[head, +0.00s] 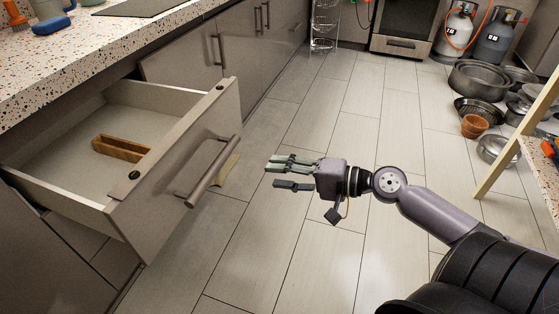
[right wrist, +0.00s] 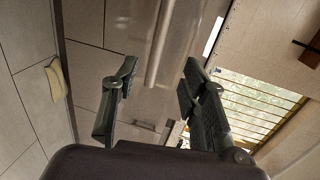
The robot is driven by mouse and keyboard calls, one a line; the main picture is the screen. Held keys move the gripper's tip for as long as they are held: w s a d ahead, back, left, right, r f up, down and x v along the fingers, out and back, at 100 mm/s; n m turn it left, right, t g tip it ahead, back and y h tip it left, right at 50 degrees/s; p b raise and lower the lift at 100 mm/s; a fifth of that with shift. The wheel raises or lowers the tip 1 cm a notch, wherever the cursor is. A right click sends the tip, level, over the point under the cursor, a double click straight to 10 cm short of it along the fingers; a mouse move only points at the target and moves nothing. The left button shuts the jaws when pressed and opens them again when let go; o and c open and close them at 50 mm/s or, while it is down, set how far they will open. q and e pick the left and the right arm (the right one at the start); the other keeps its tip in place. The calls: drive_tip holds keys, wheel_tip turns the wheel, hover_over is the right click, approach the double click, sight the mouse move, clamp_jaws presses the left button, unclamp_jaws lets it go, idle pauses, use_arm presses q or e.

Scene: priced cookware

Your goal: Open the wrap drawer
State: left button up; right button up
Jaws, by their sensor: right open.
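The wrap drawer (head: 183,130) stands pulled out from the counter at the left of the head view. Its inside shows, with a small brown wooden box (head: 121,148) on its floor. Its long bar handle (head: 213,172) is on the outer face. My right gripper (head: 276,174) is open and empty, to the right of the handle and apart from it. In the right wrist view, the bar handle (right wrist: 160,40) lies ahead, between the directions of the two spread fingers. My left gripper is not in view.
A yellowish flat piece (head: 228,169) lies on the floor behind the handle. Pots and pans (head: 477,78), a terracotta pot (head: 474,126) and gas cylinders (head: 455,30) stand at the right. The tiled floor between is clear. The speckled counter (head: 90,60) overhangs the upper left.

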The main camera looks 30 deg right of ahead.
drive_tip(key=w, duration=0.1)
drive_tip(key=p, duration=0.4)
approach(220, 168)
drive_tip(key=x, duration=0.5)
drive_tip(key=shift+w+a+r, duration=0.15)
drive_tip(key=shift+w+a, duration=0.05)
drive_tip(key=shift+w, duration=0.05)
drive_tip(key=x, duration=0.4)
drive_tip(key=shift+w+a, duration=0.1)
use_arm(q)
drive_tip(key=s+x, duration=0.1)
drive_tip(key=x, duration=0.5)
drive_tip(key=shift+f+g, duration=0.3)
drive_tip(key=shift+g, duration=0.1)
use_arm(e)
drive_tip(key=shift+w+a+f, duration=0.35)
drive_tip(key=shift+w+a, duration=0.1)
drive_tip(key=shift+w, duration=0.1)
drive_tip(key=shift+c, duration=0.4)
clamp_jaws()
